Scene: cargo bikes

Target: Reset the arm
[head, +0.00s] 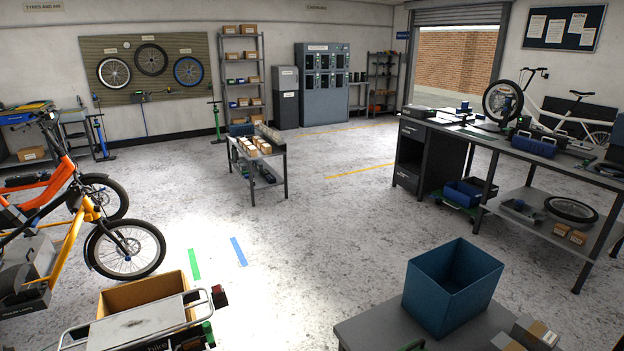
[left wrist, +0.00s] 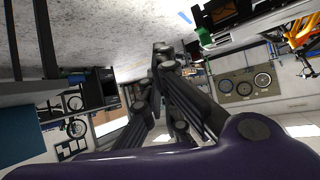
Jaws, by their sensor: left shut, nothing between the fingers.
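My left gripper (left wrist: 163,58) shows in the left wrist view, its dark fingers brought together with nothing between them. The view is upside down, with the floor at the top and the ceiling at the bottom. The gripper is in free air and touches nothing that I can see. Neither arm shows in the head view. My right gripper is in neither view.
A blue open bin (head: 450,290) stands on a grey table (head: 375,325) at the near right. A cargo bike's front rack (head: 140,325) is at the near left. A workbench (head: 480,135) runs along the right. The middle floor is clear up to a small shelf table (head: 286,170).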

